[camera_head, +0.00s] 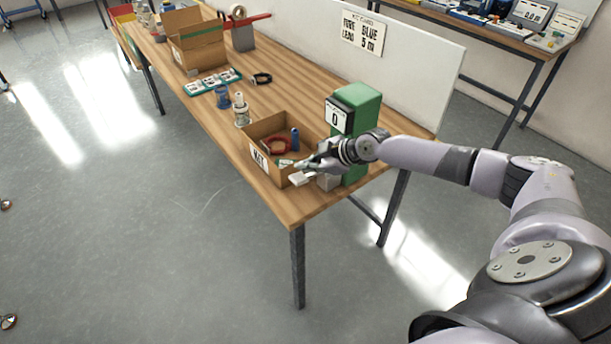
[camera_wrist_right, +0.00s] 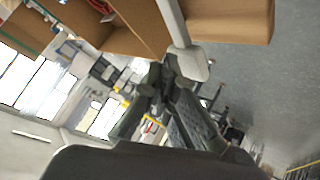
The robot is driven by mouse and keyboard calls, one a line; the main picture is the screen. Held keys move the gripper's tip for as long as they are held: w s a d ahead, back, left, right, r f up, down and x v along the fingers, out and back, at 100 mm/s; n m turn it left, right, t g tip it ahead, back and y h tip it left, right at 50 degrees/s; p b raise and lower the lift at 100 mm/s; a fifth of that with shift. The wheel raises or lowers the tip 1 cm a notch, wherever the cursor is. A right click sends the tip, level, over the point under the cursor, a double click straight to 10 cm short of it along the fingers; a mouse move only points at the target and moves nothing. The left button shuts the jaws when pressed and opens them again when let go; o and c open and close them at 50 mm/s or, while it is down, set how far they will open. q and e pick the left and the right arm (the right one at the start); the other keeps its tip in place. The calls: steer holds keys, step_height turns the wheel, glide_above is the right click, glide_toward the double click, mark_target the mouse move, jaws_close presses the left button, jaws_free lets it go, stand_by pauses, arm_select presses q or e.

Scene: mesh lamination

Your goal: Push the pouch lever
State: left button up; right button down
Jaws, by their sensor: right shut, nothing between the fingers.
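The green dispenser (camera_head: 361,105) with a black-framed display reading "0" stands upright near the table's right end. A pale grey lever paddle (camera_head: 301,179) sticks out low at its front, beside the KIT box. In the right wrist view the paddle (camera_wrist_right: 192,63) sits at the end of a light rod, close to the fingertips. My right gripper (camera_head: 303,164) is shut and empty, just above the paddle in the head view; I cannot tell whether they touch. It also shows in the right wrist view (camera_wrist_right: 160,82). My left gripper is not in view.
The open cardboard KIT box (camera_head: 259,157) holds a red coil and a blue cylinder, right beside my gripper. A white board (camera_head: 420,80) stands along the table's back edge.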

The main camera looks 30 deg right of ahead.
mark_target(304, 176)
steer(key=shift+s+a+f+b, duration=0.1)
steer(key=shift+a+f+b, duration=0.2)
steer(key=shift+f+b, duration=0.5)
steer(key=shift+s+a+f+b, duration=0.1)
steer(key=shift+a+f+b, duration=0.25)
steer(key=shift+f, duration=0.75)
stand_by(1.6)
steer(key=shift+d+r, duration=0.1)
steer(key=shift+d, duration=0.05)
steer(key=shift+w+d+r+p, duration=0.15)
steer(key=shift+r+p, duration=0.25)
steer(key=shift+r, duration=0.65)
steer(key=shift+w+d+r+p, duration=0.15)
steer(key=shift+r+p, duration=0.25)
steer(key=shift+r, duration=0.65)
steer(key=shift+d, duration=0.2)
steer(key=shift+d+r+p, duration=0.2)
steer(key=shift+r+p, duration=0.15)
steer(key=shift+r, duration=0.45)
steer(key=shift+d+r+p, duration=0.15)
steer(key=shift+r+p, duration=0.25)
steer(key=shift+r, duration=0.45)
steer(key=shift+d+r+p, duration=0.2)
steer(key=shift+r+p, duration=0.15)
steer(key=shift+r, duration=0.45)
